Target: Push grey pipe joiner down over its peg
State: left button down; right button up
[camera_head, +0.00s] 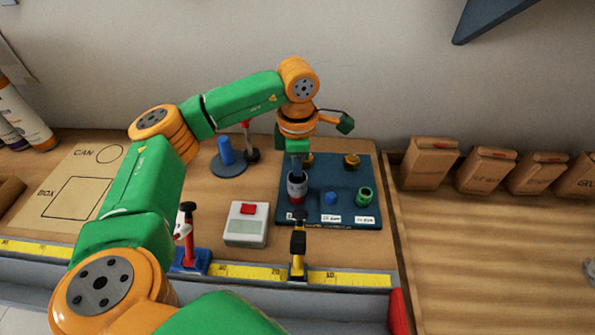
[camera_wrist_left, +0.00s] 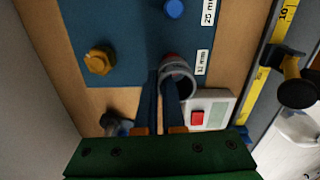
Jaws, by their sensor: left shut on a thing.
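The grey pipe joiner (camera_head: 297,189) stands at the front left of the dark blue peg board (camera_head: 313,178). My left gripper (camera_head: 296,168) points down from above the joiner. In the left wrist view the left gripper's fingers (camera_wrist_left: 165,82) are close together at the joiner's rim, shut on its wall. The joiner's peg is hidden, so I cannot tell how far down it sits. My right gripper is not in view.
A grey device with a red button (camera_head: 247,223) stands to the left. A yellow-black clamp (camera_head: 298,250) is in front. Cardboard boxes (camera_head: 430,163) stand at right.

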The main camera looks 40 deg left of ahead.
pick_arm(q)
jog(key=shift+f, duration=0.15)
jog(key=shift+f+b, duration=0.55)
jog(key=shift+b, duration=0.05)
jog(key=c, duration=1)
grip_release()
jog(key=shift+o, duration=0.2)
notch_tip(320, 180, up, 7)
jog(key=shift+b, duration=0.3)
